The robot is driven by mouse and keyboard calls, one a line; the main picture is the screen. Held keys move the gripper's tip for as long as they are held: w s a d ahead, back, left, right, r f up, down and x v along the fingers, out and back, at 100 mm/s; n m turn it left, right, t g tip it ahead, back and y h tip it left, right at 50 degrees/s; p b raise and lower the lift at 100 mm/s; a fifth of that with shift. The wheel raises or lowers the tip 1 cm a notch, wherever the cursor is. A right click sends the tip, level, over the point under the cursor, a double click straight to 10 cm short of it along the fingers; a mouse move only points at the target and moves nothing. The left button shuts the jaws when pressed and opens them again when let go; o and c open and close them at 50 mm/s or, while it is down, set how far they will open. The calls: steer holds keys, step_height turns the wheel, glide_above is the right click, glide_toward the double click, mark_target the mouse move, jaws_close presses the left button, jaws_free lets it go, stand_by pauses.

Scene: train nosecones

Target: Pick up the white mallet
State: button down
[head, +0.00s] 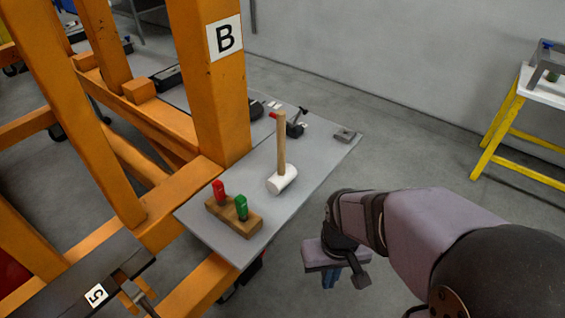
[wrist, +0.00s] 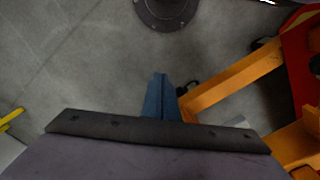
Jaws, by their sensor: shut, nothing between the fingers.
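My gripper is apart from the mallet.
A wooden block (head: 234,216) with a red-handled and a green-handled tool stands left of the mallet. Dark clamps (head: 296,124) lie behind it. An orange post (head: 213,90) marked B rises at the shelf's left. A yellow-legged table (head: 505,110) stands far right. Floor between is clear.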

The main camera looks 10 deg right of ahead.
steer(key=c, duration=2.5)
jaws_free()
steer(key=o, duration=1)
steer(key=shift+c, duration=0.2)
